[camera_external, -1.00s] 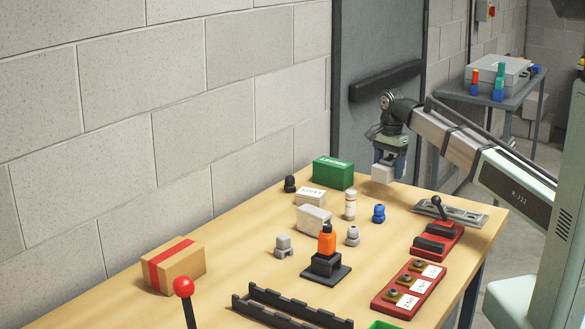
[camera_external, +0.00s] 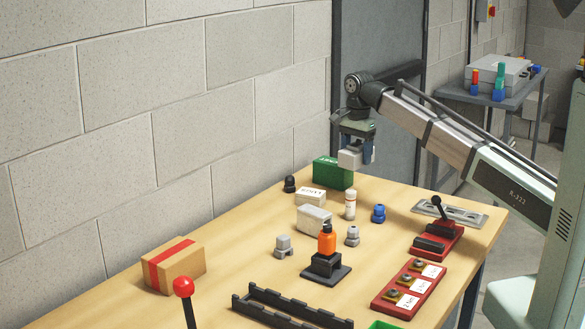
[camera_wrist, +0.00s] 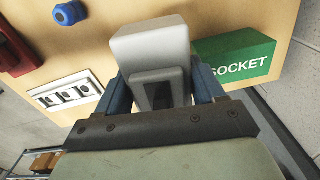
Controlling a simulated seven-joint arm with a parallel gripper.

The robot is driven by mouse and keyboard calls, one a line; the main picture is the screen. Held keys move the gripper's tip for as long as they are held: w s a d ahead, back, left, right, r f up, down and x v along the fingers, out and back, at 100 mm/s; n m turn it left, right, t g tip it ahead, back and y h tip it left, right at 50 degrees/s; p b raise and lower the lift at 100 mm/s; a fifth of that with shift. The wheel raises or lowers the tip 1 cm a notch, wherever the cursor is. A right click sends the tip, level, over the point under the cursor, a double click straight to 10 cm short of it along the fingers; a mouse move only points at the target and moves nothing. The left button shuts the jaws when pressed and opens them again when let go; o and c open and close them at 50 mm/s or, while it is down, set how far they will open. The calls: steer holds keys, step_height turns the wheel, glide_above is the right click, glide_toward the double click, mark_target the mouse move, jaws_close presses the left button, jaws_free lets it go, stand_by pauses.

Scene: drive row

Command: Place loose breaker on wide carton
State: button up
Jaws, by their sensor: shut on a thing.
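A brown carton (camera_external: 180,265) with a red tape band stands at the table's left, well away from my gripper. It is the widest brown box in view; its top looks clear.
A green box (camera_external: 325,172) reads SOCKET in the wrist view (camera_wrist: 235,57). A red-knobbed lever (camera_external: 183,287) stands near the carton.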

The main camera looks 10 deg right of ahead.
steer(key=s+a+r, duration=0.1)
steer(key=s+a, duration=0.1)
steer(key=a, duration=0.6)
steer(key=s+a+r, duration=0.1)
steer(key=s+a, duration=0.1)
steer(key=a, duration=0.7)
step_height(320, 180, up, 4)
steer(key=n, duration=0.1)
glide_above(172, 251)
steer(key=shift+f, duration=4.7)
steer(key=shift+f, duration=0.1)
steer(key=o, duration=1.3)
